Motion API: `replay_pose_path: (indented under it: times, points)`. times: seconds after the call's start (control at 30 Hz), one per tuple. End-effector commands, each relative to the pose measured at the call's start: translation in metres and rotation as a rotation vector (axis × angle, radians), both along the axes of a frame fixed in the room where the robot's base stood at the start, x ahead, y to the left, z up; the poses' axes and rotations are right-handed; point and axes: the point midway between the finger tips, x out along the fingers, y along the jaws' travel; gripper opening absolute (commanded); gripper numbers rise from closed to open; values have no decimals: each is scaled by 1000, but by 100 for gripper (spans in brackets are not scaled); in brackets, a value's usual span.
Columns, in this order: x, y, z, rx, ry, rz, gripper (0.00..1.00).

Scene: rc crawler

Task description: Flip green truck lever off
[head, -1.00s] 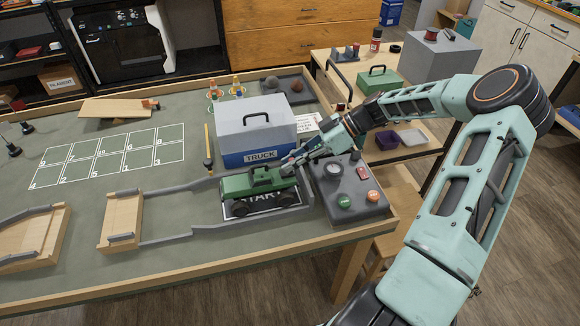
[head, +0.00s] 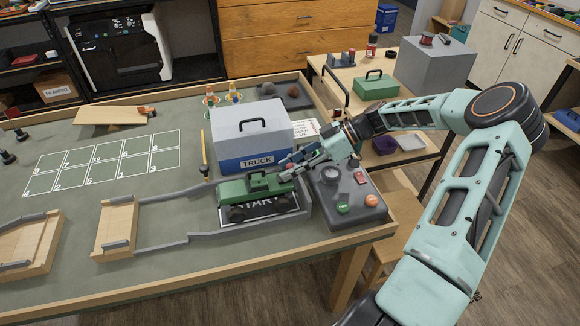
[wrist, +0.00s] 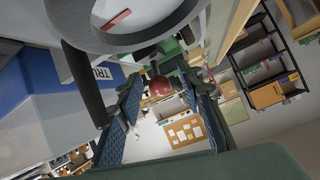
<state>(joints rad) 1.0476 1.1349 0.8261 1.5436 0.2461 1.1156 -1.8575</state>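The green truck (head: 255,188) stands on the START plate (head: 272,208) at the front of the table. Its lever is not clearly visible; the gripper and small image size hide it. My gripper (head: 289,167) is low over the truck's right end, between the blue and grey TRUCK box and the grey control box (head: 345,200). In the wrist view its two blue-padded fingers (wrist: 166,108) are apart with no object clearly held. A dark red ball (wrist: 160,85) shows between them; I cannot tell what it belongs to or how far off it is.
The TRUCK box (head: 250,130) stands close behind the truck. Grey rails (head: 190,240) lead left to a wooden ramp (head: 117,225).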

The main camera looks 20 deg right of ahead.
Motion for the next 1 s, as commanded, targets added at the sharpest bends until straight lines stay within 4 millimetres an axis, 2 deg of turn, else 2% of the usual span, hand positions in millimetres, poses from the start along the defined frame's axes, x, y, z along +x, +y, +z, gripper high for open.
replay_pose_path:
  times: [0.2,0.33,0.7,0.83,1.0]
  points:
    - [0,-1,1,0,0,-1,34]
    - [0,-11,6,-2,-1,-2,34]
    - [-5,-76,43,-2,-2,-4,34]
    - [-6,-92,53,-2,-2,-2,34]
    - [-8,-103,59,-1,-1,0,34]
